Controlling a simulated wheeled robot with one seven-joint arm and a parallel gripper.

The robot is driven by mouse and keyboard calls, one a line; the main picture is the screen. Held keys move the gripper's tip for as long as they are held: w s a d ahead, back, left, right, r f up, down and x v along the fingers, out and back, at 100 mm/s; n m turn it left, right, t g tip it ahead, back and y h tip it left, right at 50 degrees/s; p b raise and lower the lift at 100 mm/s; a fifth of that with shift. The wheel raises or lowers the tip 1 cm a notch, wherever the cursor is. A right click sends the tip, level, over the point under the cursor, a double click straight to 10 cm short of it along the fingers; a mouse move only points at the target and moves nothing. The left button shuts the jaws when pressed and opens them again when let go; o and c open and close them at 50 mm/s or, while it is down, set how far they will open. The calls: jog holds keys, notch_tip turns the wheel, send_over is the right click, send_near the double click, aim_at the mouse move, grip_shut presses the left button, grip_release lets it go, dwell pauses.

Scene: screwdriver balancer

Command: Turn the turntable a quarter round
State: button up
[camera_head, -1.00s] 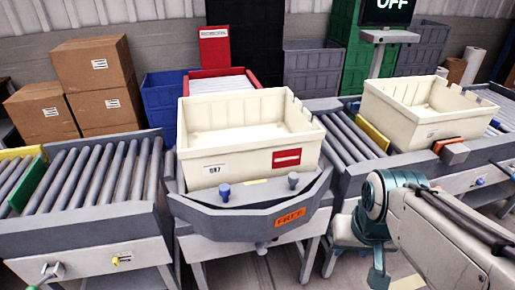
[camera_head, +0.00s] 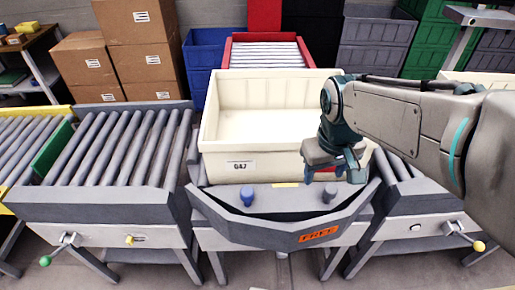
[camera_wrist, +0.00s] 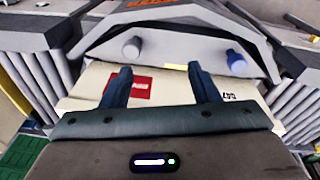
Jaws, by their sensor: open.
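The turntable (camera_head: 240,215) stands in the middle of the head view, with a dark grey curved front and an orange sign. On its front deck are a blue knob (camera_head: 248,195) at left and a grey knob (camera_head: 330,194) at right. A cream tote (camera_head: 225,135) with a white number label sits on it. My gripper (camera_head: 325,174) is open and empty, fingers down, by the tote's front right, above and behind the grey knob. In the wrist view both fingers show before the tote's red label (camera_wrist: 140,88), with the grey knob (camera_wrist: 131,48) and blue knob (camera_wrist: 236,62) beyond.
Roller conveyors stand left (camera_head: 105,150) and right of the turntable, and one with a red frame (camera_head: 265,50) behind. A green stop plate (camera_head: 52,149) is on the left one. A second cream tote (camera_head: 455,78) is mostly hidden by my arm. Cardboard boxes (camera_head: 135,50) stand back left.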

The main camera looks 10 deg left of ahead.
jog(key=w+a+n, duration=0.2)
jog(key=a+n, duration=0.1)
jog(key=a, duration=0.6)
jog(key=n+g+p, duration=0.1)
jog(key=n+g, duration=0.1)
jog(key=n, duration=0.2)
send_over(248, 191)
jog(key=f, duration=0.1)
notch_tip(248, 191, down, 14)
jog(key=shift+a+r, duration=0.1)
jog(key=shift+a, duration=0.05)
jog(key=shift+c, duration=0.3)
grip_shut()
jog(key=shift+p, duration=0.3)
